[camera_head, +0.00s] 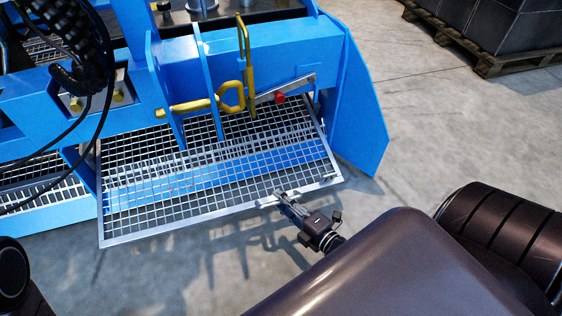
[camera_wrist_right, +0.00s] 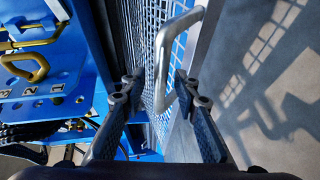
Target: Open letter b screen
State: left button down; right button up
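A wire mesh screen in a metal frame (camera_head: 120,238) juts out low from the blue machine, tilted, in the head view. Its mesh also shows in the right wrist view (camera_wrist_right: 150,35). A bent metal bar handle (camera_wrist_right: 165,50) stands out from the screen's frame. My right gripper (camera_head: 281,197) is at the screen's near edge. In the right wrist view my right gripper (camera_wrist_right: 162,88) is open, its two fingers on either side of the handle, with a gap on the left. I cannot make out a letter b. My left gripper is out of view.
The blue machine (camera_head: 285,55) has yellow handles (camera_head: 230,95) and a red knob (camera_head: 280,98) above the screen. A blue side plate (camera_head: 360,110) stands right of it. Black hoses (camera_head: 85,50) hang at left. A pallet (camera_head: 490,62) is at upper right. Concrete floor (camera_head: 430,130) is clear between.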

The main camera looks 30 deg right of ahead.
jog(key=v, duration=1.1)
jog(key=shift+s, duration=0.3)
jog(key=shift+r, duration=0.1)
